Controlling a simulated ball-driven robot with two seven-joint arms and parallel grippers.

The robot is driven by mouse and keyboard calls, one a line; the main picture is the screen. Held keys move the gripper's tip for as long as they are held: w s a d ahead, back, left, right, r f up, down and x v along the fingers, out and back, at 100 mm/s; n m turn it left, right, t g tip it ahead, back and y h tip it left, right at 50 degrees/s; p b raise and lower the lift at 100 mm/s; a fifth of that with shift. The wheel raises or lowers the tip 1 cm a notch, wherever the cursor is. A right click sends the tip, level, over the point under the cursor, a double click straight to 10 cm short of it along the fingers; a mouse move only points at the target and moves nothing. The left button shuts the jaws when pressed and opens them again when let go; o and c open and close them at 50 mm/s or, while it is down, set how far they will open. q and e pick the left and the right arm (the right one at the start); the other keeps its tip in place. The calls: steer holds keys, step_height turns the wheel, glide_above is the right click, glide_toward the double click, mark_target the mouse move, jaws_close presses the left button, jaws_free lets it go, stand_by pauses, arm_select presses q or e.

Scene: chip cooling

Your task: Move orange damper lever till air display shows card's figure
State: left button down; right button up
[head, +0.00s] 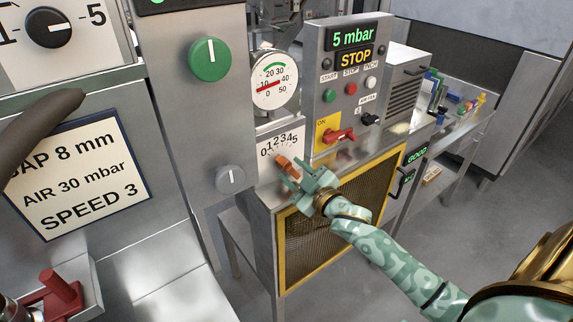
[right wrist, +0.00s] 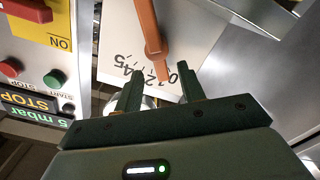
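The orange damper lever (head: 284,162) sits beside a white 0-to-5 scale (head: 280,142) on the steel cabinet. In the right wrist view the lever (right wrist: 149,30) has its tip near the low numbers. The air display (head: 354,37) reads 5 mbar. The card (head: 80,175) reads gap 8 mm, air 30 mbar, speed 3. My right gripper (head: 291,170) is at the lever. In the right wrist view its fingers (right wrist: 161,88) are apart, with the lever tip in the gap near the fingertips. Contact cannot be told. My left gripper is not in view.
A round gauge (head: 275,80) stands behind the scale. A red rotary switch (head: 340,135) and push buttons (head: 350,89) are on the panel to the right. A green knob (head: 209,59) and grey knob (head: 230,178) are on the column to the left. A yellow-framed mesh (head: 330,235) lies below.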

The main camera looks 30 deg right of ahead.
mark_target(284, 164)
steer(key=shift+w+a, duration=0.15)
steer(key=shift+w, duration=1.5)
steer(key=shift+s, duration=0.1)
jaws_close()
